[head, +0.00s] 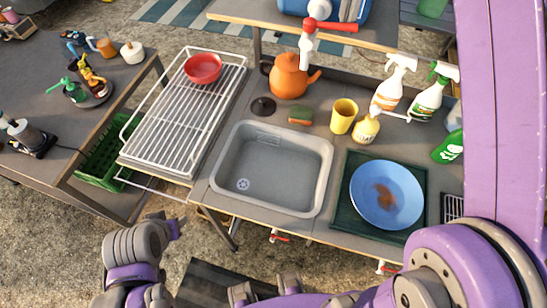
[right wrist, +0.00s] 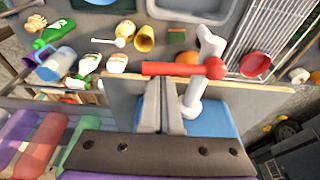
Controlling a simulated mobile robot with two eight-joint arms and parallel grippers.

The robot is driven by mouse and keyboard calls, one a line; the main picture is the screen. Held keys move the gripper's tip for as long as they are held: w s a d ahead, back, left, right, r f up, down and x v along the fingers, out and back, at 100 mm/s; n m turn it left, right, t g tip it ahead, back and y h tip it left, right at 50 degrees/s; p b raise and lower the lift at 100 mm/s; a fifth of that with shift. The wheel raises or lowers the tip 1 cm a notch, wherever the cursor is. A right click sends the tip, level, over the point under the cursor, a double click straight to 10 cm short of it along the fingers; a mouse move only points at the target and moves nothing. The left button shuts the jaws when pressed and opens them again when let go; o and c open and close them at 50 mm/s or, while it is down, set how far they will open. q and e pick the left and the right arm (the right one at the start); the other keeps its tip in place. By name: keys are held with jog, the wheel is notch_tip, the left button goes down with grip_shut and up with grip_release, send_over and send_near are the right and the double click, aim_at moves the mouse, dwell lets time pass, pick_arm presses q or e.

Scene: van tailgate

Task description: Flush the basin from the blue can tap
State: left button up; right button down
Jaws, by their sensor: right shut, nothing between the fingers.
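The blue can (head: 350,10) lies on the raised board at the back. Its white tap (head: 308,48) has a red handle (head: 338,27) pointing right. No water stream shows. The grey basin (head: 235,172) is set in the counter, with a drain at its lower left. In the right wrist view, my right gripper (right wrist: 160,82) is shut and empty, its tips close to the red handle (right wrist: 170,69); contact cannot be told. The can (right wrist: 215,118) and white tap (right wrist: 193,98) are just beyond.
An orange kettle (head: 289,78) stands below the tap. A sponge (head: 300,116), a yellow cup (head: 343,116) and spray bottles (head: 391,90) line the back. A blue plate (head: 405,190) is right of the basin. A wire rack (head: 170,125) with a red bowl (head: 203,68) is left.

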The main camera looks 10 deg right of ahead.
pick_arm(q)
jog(key=r+p, duration=0.1)
jog(key=w+r+p, duration=0.1)
jog(key=r, duration=0.1)
jog(key=w+r+p, duration=0.1)
jog(key=shift+w+r, duration=0.1)
jog(key=shift+r, duration=0.15)
pick_arm(e)
jog(key=s+a+r, duration=0.3)
jog(key=s+r, duration=0.1)
jog(key=shift+a+r, duration=0.25)
jog(key=shift+a, duration=0.05)
dwell(0.7)
pick_arm(q)
jog(key=shift+w+r+t+p, duration=0.2)
jog(key=shift+r+t+p, duration=0.1)
jog(key=shift+r+p, duration=0.35)
pick_arm(e)
jog(key=s+a, duration=0.1)
jog(key=a, duration=0.5)
jog(key=shift+s, duration=0.15)
